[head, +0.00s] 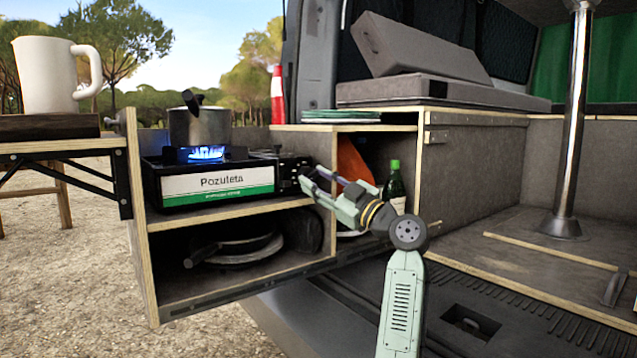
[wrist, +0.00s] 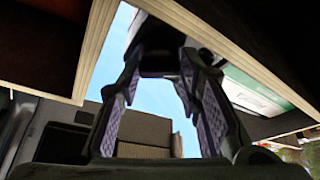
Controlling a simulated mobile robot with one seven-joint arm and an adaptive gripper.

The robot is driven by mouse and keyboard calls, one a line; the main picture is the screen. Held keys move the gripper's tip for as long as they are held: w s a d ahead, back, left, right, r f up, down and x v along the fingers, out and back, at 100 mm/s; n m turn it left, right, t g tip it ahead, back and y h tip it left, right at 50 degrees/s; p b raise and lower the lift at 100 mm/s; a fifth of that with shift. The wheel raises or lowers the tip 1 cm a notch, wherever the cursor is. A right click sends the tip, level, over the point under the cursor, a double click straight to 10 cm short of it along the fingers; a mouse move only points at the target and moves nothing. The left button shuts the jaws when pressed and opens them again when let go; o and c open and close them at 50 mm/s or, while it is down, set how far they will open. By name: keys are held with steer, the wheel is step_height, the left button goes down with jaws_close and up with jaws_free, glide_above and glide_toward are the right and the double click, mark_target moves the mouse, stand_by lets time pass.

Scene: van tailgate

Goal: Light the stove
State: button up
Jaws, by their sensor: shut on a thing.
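The camping stove (head: 218,183), black with a green and white label reading "Pozuleta", stands on the top shelf of the pull-out kitchen box. A blue flame (head: 206,153) burns under a metal pot (head: 199,127) on it. My gripper (head: 306,178) reaches in from the right to the front right end of the stove. It is shut on the dark stove knob (wrist: 158,62), which shows between the fingertips in the wrist view. The knob is mostly hidden by the fingers in the head view.
A white jug (head: 45,75) stands on a side table at the left. A green-capped bottle (head: 395,187) stands in the compartment behind my gripper. Dark pans (head: 235,247) lie on the lower shelf. A metal post (head: 575,120) stands at the right.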

stand_by(0.4)
steer(key=o, duration=1.2)
steer(key=v, duration=0.7)
steer(key=shift+s+d+f, duration=0.1)
steer(key=shift+s+d, duration=0.05)
steer(key=shift+d, duration=0.05)
